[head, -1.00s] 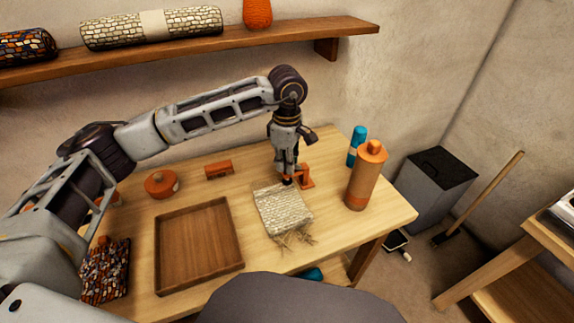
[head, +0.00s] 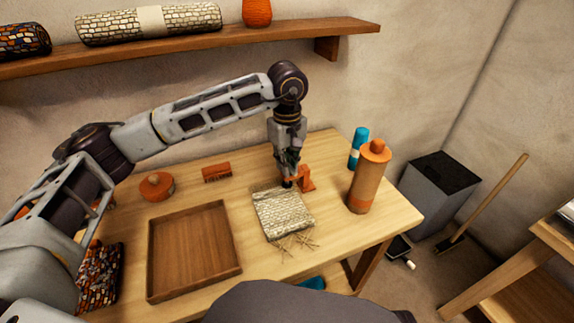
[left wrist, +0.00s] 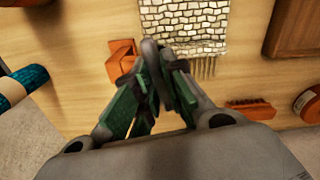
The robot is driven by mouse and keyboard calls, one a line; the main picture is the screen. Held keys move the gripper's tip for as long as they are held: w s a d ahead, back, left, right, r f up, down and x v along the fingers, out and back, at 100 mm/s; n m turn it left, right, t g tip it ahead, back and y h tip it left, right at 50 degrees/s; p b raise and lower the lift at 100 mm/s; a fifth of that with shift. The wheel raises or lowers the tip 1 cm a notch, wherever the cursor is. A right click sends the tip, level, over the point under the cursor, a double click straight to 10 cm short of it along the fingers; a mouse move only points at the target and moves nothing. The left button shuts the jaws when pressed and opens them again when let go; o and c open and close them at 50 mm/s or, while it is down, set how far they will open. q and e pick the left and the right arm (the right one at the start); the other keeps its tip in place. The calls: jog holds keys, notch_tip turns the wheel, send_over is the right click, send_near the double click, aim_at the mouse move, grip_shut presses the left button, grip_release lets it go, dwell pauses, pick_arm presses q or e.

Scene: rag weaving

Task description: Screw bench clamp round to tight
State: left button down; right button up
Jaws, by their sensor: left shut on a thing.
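The orange bench clamp (head: 303,179) stands on the table at the back edge of a cream woven piece (head: 284,213). My left gripper (head: 289,184) points down beside the clamp, on its left in the head view. In the left wrist view the clamp (left wrist: 121,58) shows left of the fingertips (left wrist: 165,50), and the woven piece (left wrist: 185,22) lies beyond them. The fingers are close together and shut on a small part between the tips, which they mostly hide; I take it to be the clamp's screw. My right gripper is not in view.
A brown tray (head: 152,262) lies left of the weaving. An orange bottle (head: 368,178) and a blue roll (head: 358,148) stand to the right. An orange brush (head: 217,172) and a round orange tin (head: 157,187) lie behind the tray.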

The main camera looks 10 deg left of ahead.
pick_arm(q)
jog(key=shift+r, duration=0.1)
dwell(0.3)
jog(key=c, duration=1.5)
grip_release()
jog(key=shift+r, duration=5.95)
